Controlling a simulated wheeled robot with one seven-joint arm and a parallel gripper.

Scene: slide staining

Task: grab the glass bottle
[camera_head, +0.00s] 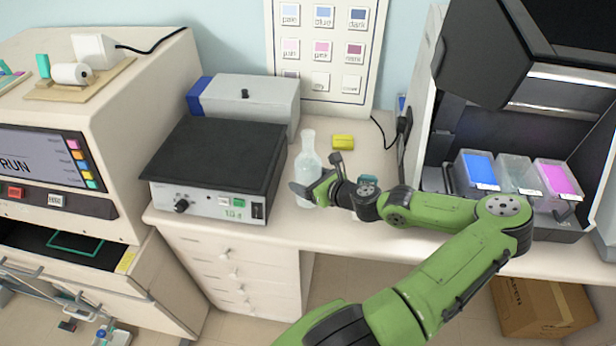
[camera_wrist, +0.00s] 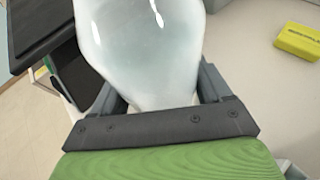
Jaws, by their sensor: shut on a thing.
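The glass bottle (camera_head: 307,160) is clear and pale, with a narrow neck and a wider body. It stands upright on the white counter, just right of the black-topped hot plate. My gripper (camera_head: 307,190) is at its lower body, coming in from the right in the head view. In the wrist view the bottle (camera_wrist: 140,50) fills the middle, between the two fingers of my gripper (camera_wrist: 150,95). The gripper is shut on the bottle. The bottle's base is partly hidden by the gripper.
The hot plate (camera_head: 215,155) stands close on the left. A yellow block (camera_head: 343,142) lies behind the bottle and also shows in the wrist view (camera_wrist: 298,41). A grey box (camera_head: 245,98) is at the back. A staining station with blue, clear and pink trays (camera_head: 515,172) stands at the right.

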